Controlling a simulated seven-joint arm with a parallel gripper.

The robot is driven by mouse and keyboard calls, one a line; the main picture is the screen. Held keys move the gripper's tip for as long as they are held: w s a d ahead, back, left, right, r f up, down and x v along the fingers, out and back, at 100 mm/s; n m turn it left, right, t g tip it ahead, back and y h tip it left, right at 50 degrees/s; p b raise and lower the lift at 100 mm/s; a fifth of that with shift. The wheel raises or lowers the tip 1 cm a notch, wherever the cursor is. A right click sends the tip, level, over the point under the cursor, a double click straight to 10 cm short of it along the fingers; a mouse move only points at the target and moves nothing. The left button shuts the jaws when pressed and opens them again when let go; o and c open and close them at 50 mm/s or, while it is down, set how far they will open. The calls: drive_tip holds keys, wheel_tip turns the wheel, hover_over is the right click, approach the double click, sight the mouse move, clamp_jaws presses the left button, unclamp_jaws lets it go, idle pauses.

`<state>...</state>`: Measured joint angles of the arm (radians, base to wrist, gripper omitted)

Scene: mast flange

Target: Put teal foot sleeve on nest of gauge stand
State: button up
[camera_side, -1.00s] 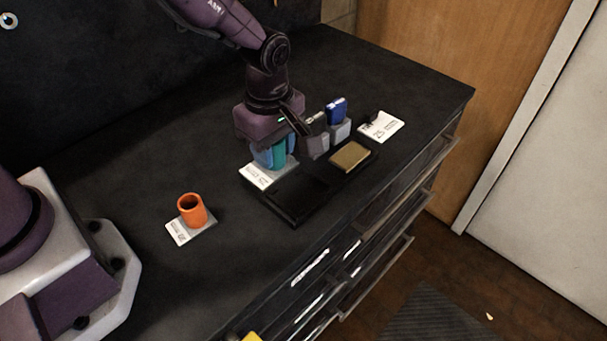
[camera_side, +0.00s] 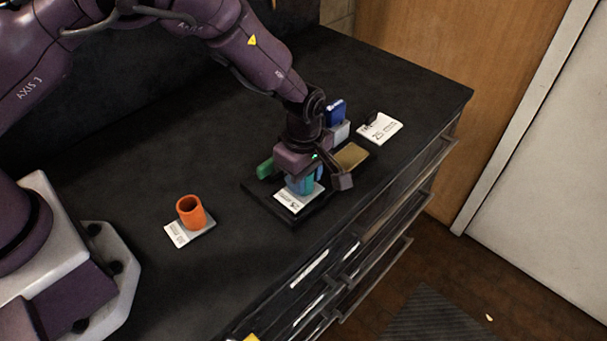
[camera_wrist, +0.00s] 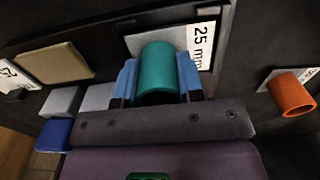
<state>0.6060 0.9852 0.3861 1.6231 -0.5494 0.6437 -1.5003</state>
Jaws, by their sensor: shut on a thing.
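The teal foot sleeve (camera_wrist: 158,70) is an upright round tube on a white plate (camera_wrist: 201,42) marked 25 mm. My gripper (camera_side: 306,183) is shut on it, with a blue finger on each side in the wrist view (camera_wrist: 158,84). The sleeve also shows in the side view (camera_side: 318,173), mostly hidden by the fingers. A black two-part tray (camera_side: 262,199), seemingly the gauge stand, lies below. The sleeve's plate is over its left part; I cannot tell whether it touches. The tray's right part holds a gold pad (camera_side: 352,155).
A blue block (camera_side: 336,112) on a grey base stands behind the tray. A green block (camera_side: 265,168) shows left of my gripper. A white 25-marked plate (camera_side: 381,129) lies right; an orange sleeve (camera_side: 191,212) on its plate stands left. The counter between orange sleeve and tray is clear.

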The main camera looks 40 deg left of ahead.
drive_tip(key=shift+f, duration=0.1)
drive_tip(key=o, duration=1.1)
